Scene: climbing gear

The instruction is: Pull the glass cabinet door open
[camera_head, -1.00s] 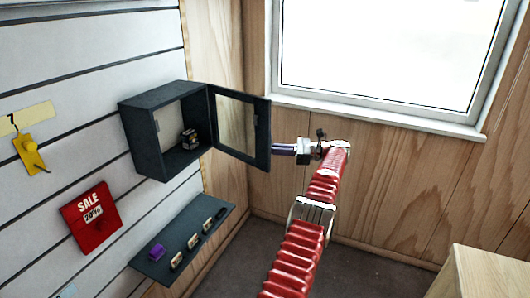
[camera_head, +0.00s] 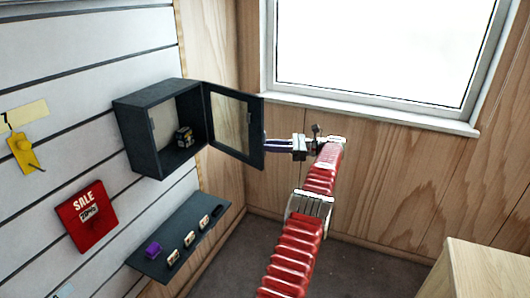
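The dark cabinet (camera_head: 135,130) hangs on the slatted wall with its front uncovered. A small dark and gold object (camera_head: 184,138) stands inside. The glass door (camera_head: 231,122), in a dark frame, is swung well out from the cabinet, hinged at the cabinet's right edge. My gripper (camera_head: 268,144) reaches from the right to the door's outer edge, at its lower half. Its purple fingers meet or pass behind the door frame. The fingertips are hidden by the door, so I cannot see whether they are shut on anything.
A dark shelf (camera_head: 165,262) with several small items is below the cabinet. A red SALE sign (camera_head: 86,217) and a yellow item (camera_head: 24,152) hang at left. A window (camera_head: 370,50) is behind my arm. A wooden surface (camera_head: 487,275) is at lower right.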

